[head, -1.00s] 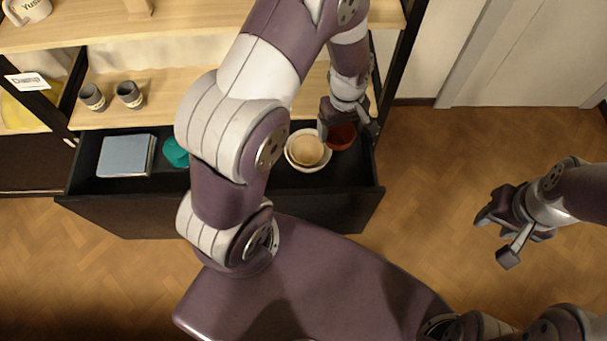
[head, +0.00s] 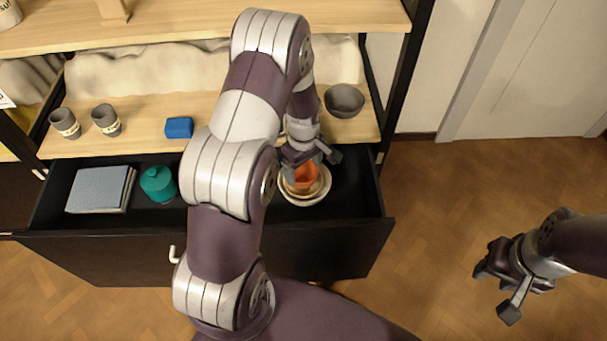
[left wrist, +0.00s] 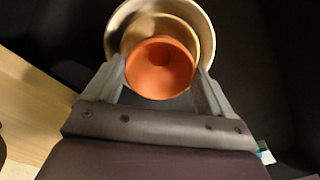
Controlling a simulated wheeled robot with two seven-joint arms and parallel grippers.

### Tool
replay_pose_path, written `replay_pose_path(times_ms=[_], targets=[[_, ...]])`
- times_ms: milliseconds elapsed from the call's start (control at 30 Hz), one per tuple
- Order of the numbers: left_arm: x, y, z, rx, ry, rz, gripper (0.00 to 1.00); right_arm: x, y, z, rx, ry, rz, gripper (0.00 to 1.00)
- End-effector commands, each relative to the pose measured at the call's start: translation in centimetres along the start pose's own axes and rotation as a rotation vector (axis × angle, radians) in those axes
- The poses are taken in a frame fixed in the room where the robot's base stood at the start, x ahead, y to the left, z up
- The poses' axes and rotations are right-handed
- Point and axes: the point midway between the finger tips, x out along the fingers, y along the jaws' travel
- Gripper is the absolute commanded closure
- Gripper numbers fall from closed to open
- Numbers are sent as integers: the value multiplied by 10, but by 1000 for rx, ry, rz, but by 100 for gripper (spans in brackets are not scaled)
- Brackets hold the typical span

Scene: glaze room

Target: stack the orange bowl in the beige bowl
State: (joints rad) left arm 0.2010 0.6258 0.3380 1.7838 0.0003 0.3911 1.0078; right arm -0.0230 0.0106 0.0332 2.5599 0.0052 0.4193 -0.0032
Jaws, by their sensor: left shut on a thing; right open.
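The orange bowl (head: 304,177) is between the fingers of my left gripper (head: 311,158), which is shut on it. In the left wrist view the orange bowl (left wrist: 160,68) sits between the two fingertips (left wrist: 160,82), overlapping the beige bowl (left wrist: 183,32). The beige bowl (head: 318,189) lies inside a larger pale bowl (head: 309,202) in the open drawer. The orange bowl appears over or in the beige bowl; I cannot tell whether they touch. My right gripper (head: 506,285) is open and empty above the floor at the right.
The black drawer (head: 210,243) also holds a teal lidded pot (head: 158,184) and a blue-grey book (head: 98,189). On the shelf above stand grey cups (head: 106,120), a blue block (head: 179,128) and a dark grey bowl (head: 344,100).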

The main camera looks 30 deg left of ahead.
Motion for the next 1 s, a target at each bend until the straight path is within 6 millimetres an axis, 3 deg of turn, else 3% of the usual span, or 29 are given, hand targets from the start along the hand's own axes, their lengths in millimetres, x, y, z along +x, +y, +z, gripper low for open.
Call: replay_pose_path(times_ms=[33, 100, 467, 500, 533, 767, 867, 1000], targets=[[16, -1, 1, 0, -2, -3, 55, 10, 0, 1, 0, 0, 0, 57], [26, 0, 1, 0, -1, -1, 55, 14, 0, 2, 0, 0, 0, 57], [28, 0, 1, 0, 0, 0, 55, 12, 0, 2, 0, 0, 0, 57], [27, 0, 1, 0, 0, 0, 4, 12, 0, 1, 0, 0, 0, 57], [27, 0, 1, 0, 0, 0, 0, 12, 0, 1, 0, 0, 0, 57], [24, 0, 1, 0, 0, 0, 0, 10, 0, 1, 0, 0, 0, 57], [7, 1, 0, 0, 2, 3, 0, 2, 0, 0, 0, 0, 0, 57], [-32, 1, 0, 0, 2, 4, 0, -15, 0, -2, 0, 0, 0, 57]])
